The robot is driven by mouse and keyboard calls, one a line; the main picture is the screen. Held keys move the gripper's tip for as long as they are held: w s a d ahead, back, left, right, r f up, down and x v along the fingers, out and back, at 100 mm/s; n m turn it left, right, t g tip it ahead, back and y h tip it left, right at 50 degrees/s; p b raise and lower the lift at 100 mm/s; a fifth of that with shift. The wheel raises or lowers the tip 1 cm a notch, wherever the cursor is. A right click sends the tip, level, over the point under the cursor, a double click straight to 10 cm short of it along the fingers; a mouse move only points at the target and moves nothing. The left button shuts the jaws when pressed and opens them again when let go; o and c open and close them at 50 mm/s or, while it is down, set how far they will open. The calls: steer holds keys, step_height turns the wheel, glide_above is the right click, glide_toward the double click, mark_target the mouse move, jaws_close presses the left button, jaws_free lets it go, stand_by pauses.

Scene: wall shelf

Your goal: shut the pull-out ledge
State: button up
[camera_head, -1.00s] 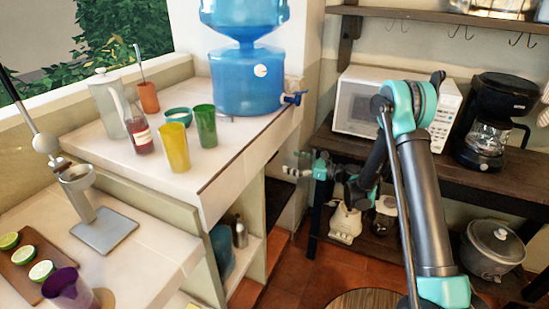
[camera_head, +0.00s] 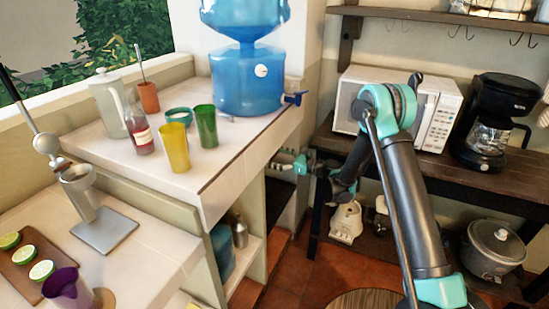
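I cannot clearly make out the pull-out ledge. A dark recess with shelf-like boards (camera_head: 283,195) shows below the right end of the tiled counter, and one of these boards may be the ledge. My gripper (camera_head: 278,163) points left at the mouth of this recess, just under the counter's right edge. My arm comes in from the lower right.
The tiled counter (camera_head: 225,181) holds a blue water jug (camera_head: 247,82), a yellow cup (camera_head: 174,148) and a green cup (camera_head: 206,126). On the right, a dark wooden table (camera_head: 470,172) bears a microwave (camera_head: 436,122) and a coffee maker (camera_head: 490,120). Some tiled floor is clear between them.

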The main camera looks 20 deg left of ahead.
steer(key=c, duration=1)
steer(key=a, duration=0.4)
steer(key=shift+w, duration=0.25)
steer(key=o, duration=1.4)
steer(key=shift+a, duration=0.1)
steer(key=d, duration=0.8)
steer(key=s+d, duration=0.1)
steer(key=d, duration=0.3)
